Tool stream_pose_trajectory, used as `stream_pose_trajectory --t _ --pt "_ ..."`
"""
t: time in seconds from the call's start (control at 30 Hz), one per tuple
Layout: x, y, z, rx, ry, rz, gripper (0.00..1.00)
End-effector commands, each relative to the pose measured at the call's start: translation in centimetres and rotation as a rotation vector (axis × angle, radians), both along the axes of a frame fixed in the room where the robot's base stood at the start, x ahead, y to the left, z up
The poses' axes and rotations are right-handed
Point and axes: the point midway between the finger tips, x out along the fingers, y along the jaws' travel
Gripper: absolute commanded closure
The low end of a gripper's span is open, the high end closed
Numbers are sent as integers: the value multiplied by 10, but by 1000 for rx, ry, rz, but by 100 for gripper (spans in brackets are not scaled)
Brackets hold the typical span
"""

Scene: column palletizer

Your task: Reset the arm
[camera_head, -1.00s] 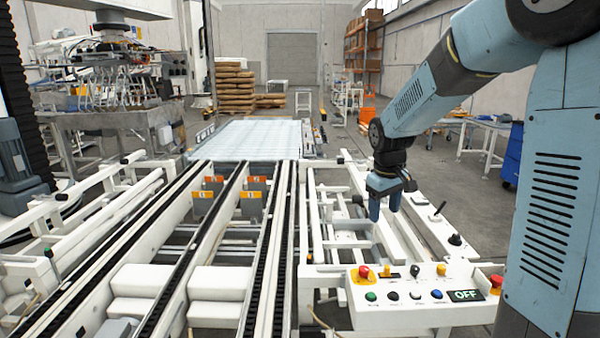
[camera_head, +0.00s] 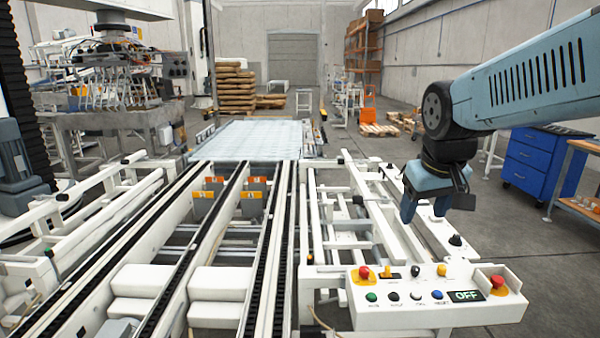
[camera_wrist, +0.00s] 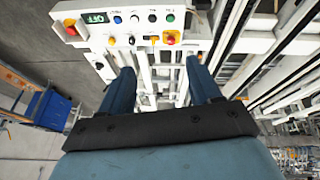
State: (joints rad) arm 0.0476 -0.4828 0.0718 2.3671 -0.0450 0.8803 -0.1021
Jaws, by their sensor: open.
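My gripper (camera_head: 424,208) hangs from my blue arm on the right of the head view, pointing down above the white frame behind the control panel. Its two blue fingers are apart with nothing between them, and they also show in the wrist view (camera_wrist: 158,85). The control panel (camera_head: 420,312) stands in front of and below my gripper, not touched by it. The panel has red, yellow, black, green, white and blue buttons and a small display reading OFF (camera_head: 466,296). In the wrist view the panel (camera_wrist: 95,35) lies at the top.
A conveyor with black chains (camera_head: 215,225) runs along the left and middle. A blue drawer cabinet (camera_head: 540,163) and a workbench (camera_head: 578,205) stand at the right. Open floor lies right of the panel.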

Motion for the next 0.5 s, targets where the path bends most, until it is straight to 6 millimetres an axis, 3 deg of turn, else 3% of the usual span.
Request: stream_pose_trajectory --t 0.3,0.5 --pt "-59 -2 5 75 -82 -79 37" --pt "-79 -4 3 110 -111 -110 37"
